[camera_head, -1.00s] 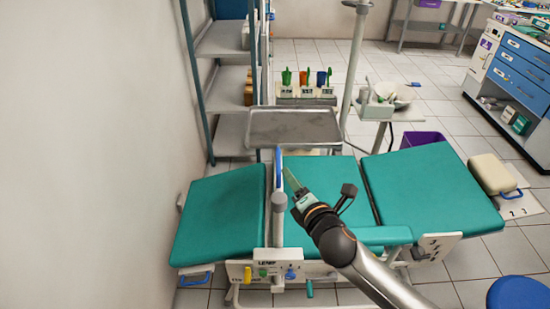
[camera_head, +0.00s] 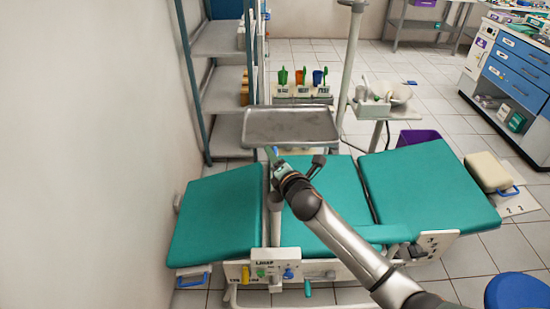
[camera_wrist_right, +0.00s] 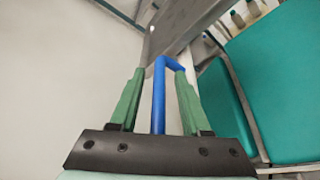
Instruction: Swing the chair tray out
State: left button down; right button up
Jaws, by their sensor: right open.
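The grey metal chair tray (camera_head: 292,124) stands over the far side of the green dental chair (camera_head: 215,220), on an upright post (camera_head: 275,225). A blue handle (camera_wrist_right: 159,95) rises between the two green fingers of my right gripper (camera_wrist_right: 158,100) in the right wrist view. In the head view my right gripper (camera_head: 273,157) is at the tray's near edge and hides most of the handle. The tray's grey plate also shows in the right wrist view (camera_wrist_right: 180,25). My left gripper is not in view.
A wall and a grey shelf rack (camera_head: 217,90) stand at the left. A pale post (camera_head: 349,65) and a side stand with a bowl (camera_head: 398,92) are behind the chair. A blue stool (camera_head: 516,292) is at the lower right.

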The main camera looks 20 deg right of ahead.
grip_shut()
dwell(0.3)
dwell(1.1)
